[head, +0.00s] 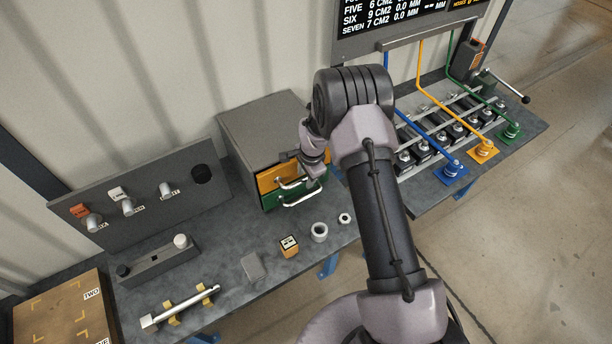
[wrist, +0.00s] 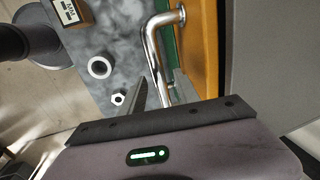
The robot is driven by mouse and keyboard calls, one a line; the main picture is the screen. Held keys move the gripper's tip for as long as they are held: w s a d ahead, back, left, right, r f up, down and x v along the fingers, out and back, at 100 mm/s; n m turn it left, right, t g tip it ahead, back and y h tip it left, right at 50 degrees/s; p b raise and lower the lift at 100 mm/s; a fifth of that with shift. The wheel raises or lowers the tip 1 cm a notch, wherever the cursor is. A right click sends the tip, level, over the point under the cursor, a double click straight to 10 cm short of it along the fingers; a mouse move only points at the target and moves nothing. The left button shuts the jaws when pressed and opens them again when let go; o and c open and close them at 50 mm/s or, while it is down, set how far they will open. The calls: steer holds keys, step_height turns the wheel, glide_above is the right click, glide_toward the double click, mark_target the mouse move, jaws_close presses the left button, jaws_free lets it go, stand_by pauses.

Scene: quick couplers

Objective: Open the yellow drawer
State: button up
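The grey cabinet (head: 262,125) on the bench has a yellow drawer (head: 268,181) above a green drawer (head: 273,201). Each has a silver bar handle; both drawers look closed. My gripper (head: 313,166) is at the right part of the drawer fronts and partly hides them. In the wrist view the yellow drawer front (wrist: 203,45) is at the right, with a strip of green beside it. A silver handle (wrist: 153,45), seemingly the yellow drawer's, runs down between the fingers of my gripper (wrist: 162,88). The fingers stand apart on either side of it; contact is not clear.
A panel with knobs (head: 140,205) is at the left. Coupler blocks with coloured hoses (head: 455,168) are at the right.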

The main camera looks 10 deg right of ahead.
jaws_close()
stand_by(1.4)
